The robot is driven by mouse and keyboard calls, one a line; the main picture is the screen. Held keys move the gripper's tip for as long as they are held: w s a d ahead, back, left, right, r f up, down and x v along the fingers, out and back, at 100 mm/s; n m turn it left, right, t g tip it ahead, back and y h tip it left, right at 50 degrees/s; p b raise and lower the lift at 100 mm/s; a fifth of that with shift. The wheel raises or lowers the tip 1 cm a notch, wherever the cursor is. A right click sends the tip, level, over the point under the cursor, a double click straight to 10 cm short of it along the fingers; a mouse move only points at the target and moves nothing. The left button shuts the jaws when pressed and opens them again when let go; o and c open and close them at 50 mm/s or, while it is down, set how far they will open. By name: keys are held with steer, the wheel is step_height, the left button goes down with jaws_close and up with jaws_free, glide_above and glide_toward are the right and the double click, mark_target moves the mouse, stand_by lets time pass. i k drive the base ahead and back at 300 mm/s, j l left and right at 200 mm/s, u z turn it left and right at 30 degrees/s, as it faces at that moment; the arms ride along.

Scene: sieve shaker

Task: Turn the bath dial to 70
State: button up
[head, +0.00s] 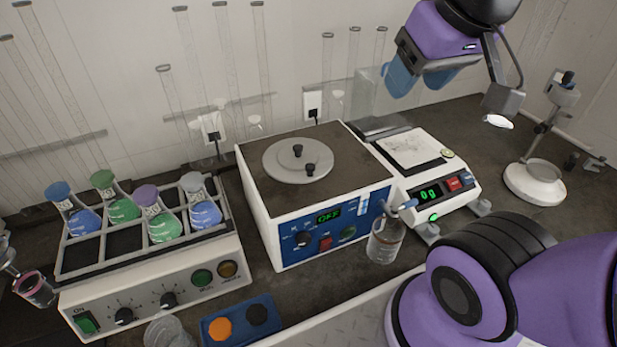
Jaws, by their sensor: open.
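The bath (262,193) is a white box with a dark top, a round lid and a blue front panel. Its bath dial (304,239) is a black knob with marks around it at the panel's left; its pointer setting is too small to read. The green display (328,215) above reads OFF. A red switch (326,243) and a green round control (348,234) sit to the dial's right. My gripper (418,86), with blue fingers, is open and empty. It hangs high at the upper right, behind and well apart from the bath.
A balance (427,170) reading 0 g stands right of the bath. A glass bottle (385,240) stands before the panel's right end. A shaker (150,290) with several flasks is at the left. A blue holder (238,320) lies in front. My purple arm fills the lower right.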

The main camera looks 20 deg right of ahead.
mark_target(303, 239)
steer(key=k+z, duration=0.7)
steer(key=k, duration=0.2)
steer(key=k+l+z, duration=0.3)
steer(key=k+j, duration=0.1)
